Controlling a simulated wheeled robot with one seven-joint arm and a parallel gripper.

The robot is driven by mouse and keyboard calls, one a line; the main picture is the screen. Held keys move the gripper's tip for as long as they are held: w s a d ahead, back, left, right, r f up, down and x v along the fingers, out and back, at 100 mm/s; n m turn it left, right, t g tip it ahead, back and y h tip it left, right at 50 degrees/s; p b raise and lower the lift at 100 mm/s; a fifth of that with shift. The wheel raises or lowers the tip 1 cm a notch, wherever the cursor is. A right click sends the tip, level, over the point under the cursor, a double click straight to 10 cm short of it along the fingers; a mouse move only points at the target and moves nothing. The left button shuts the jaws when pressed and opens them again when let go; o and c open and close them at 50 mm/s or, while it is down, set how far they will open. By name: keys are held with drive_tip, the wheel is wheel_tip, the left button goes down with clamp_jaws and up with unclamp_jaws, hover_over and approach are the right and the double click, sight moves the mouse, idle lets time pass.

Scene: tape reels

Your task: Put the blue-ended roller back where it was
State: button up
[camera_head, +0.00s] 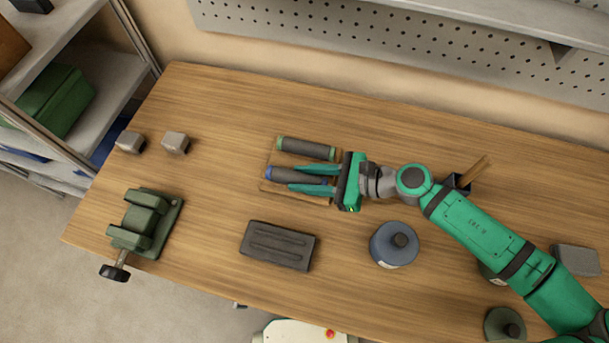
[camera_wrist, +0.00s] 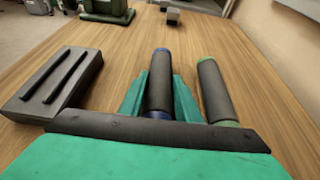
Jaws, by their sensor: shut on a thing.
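The blue-ended roller (camera_head: 283,174) is dark grey with blue ends. My gripper (camera_head: 293,178) is shut on it, with one teal finger along each side. The wrist view shows the roller (camera_wrist: 159,85) lengthwise between the fingers, its far end pointing away from me. A thin wooden board (camera_head: 263,187) shows under and around the roller. I cannot tell whether the roller touches it. A green-ended roller (camera_head: 307,148) lies just beyond, roughly parallel and apart, and it shows on the right in the wrist view (camera_wrist: 214,90).
A dark ribbed block (camera_head: 278,246) lies nearer the front edge. A blue-grey round reel (camera_head: 394,245) stands right of it. A green vise (camera_head: 146,222) and two small grey blocks (camera_head: 175,142) are at left. A dark holder (camera_head: 456,184) stands behind my arm.

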drive_tip(key=o, duration=1.2)
drive_tip(key=shift+w+d+r, duration=0.1)
drive_tip(key=shift+r, duration=0.35)
drive_tip(key=v, duration=1.2)
drive_tip(key=shift+f, duration=0.1)
